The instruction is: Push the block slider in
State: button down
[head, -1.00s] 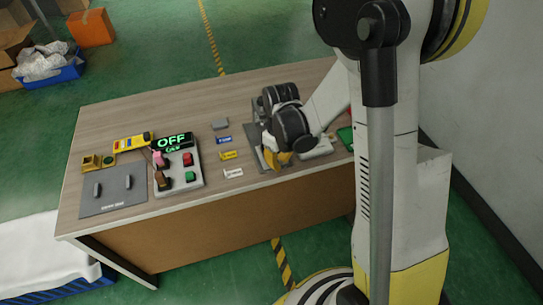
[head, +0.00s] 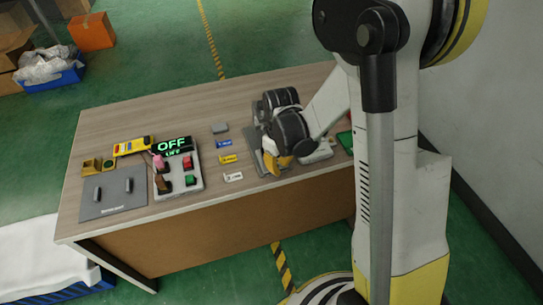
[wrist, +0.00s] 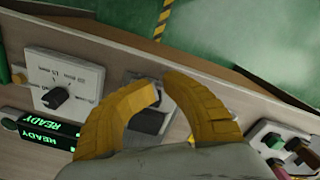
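The block slider's grey base plate (head: 258,140) lies on the table, mostly covered by my arm in the head view. In the wrist view, a dark grey block (wrist: 149,122) shows in the gap between the yellow fingers; I take it to be the slider's block. My gripper (head: 270,170) is low over the plate's near end. In the wrist view, the two curved fingers of my gripper (wrist: 162,83) bend inward and their tips nearly meet. Nothing is clearly held between the tips. Whether they touch the block is hidden.
A white knob panel (wrist: 62,82) and green READY displays (wrist: 50,125) stand close on one side. A button panel (head: 180,184), an OFF display (head: 171,144) and small tags (head: 228,159) stand on the other. The table's near edge (head: 210,198) is close to the gripper.

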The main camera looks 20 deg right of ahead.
jog(key=shift+w+a, duration=0.1)
jog(key=shift+w, duration=3.85)
jog(key=shift+s+f, duration=0.1)
jog(key=shift+s+b, duration=0.3)
jog(key=shift+s, duration=0.05)
jog(key=shift+a+r+p, duration=0.15)
jog(key=shift+r+p, duration=0.4)
jog(key=shift+r, duration=0.25)
jog(key=shift+d+r+p, duration=0.2)
jog(key=shift+r+p, duration=1.9)
jog(key=shift+r, duration=1.2)
